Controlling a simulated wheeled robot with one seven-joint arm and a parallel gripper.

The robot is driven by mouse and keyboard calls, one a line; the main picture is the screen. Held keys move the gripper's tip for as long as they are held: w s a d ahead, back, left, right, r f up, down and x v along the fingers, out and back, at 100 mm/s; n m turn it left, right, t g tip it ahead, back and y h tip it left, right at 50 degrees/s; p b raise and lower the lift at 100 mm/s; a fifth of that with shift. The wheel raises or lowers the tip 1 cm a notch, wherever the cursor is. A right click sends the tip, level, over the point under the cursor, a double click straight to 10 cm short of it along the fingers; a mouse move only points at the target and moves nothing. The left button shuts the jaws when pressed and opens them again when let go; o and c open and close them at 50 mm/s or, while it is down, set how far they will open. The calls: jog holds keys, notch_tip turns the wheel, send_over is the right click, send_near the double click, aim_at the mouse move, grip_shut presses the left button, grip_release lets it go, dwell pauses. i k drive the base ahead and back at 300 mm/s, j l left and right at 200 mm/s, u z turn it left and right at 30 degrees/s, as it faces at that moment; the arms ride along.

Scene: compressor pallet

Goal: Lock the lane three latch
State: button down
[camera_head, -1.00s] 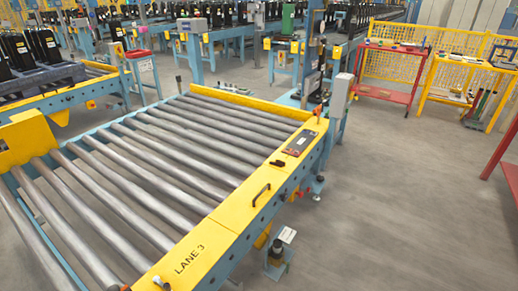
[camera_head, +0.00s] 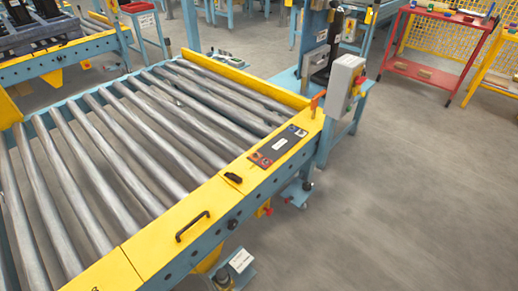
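The lane three conveyor has a yellow side rail (camera_head: 165,232) and steel rollers (camera_head: 130,150). No load rests on the rollers that I can see. A black handle (camera_head: 192,227) sits on the rail. A small black fitting (camera_head: 233,178) lies further along it, before a dark control panel (camera_head: 277,146). An orange-red lever (camera_head: 318,101) stands at the rail's far corner, beside a grey box. I cannot tell for certain which of these is the latch or whether it is locked. My gripper is not in view.
A grey control box (camera_head: 346,86) stands at the conveyor's far right corner. A foot-level device with a white label (camera_head: 241,260) stands beside the near side. A red table (camera_head: 432,50) and yellow mesh fence (camera_head: 470,42) are at the back right. The right floor (camera_head: 400,210) is clear.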

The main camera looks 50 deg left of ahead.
aim_at(234, 177)
jog(key=i+u, duration=0.25)
jog(key=i, duration=0.35)
jog(key=i+l+u, duration=0.25)
jog(key=i, duration=0.3)
jog(key=i+u, duration=0.2)
jog(key=u, duration=0.2)
jog(key=i+u, duration=0.15)
jog(key=u, duration=0.3)
jog(key=i+l+u, duration=0.2)
jog(key=u, duration=0.2)
jog(key=i+l+u, duration=0.15)
jog(key=u, duration=0.3)
jog(key=i+u, duration=0.25)
jog(key=u, duration=0.2)
jog(key=i+l+u, duration=0.15)
jog(key=u, duration=0.3)
jog(key=i+l, duration=0.05)
jog(key=i, duration=0.05)
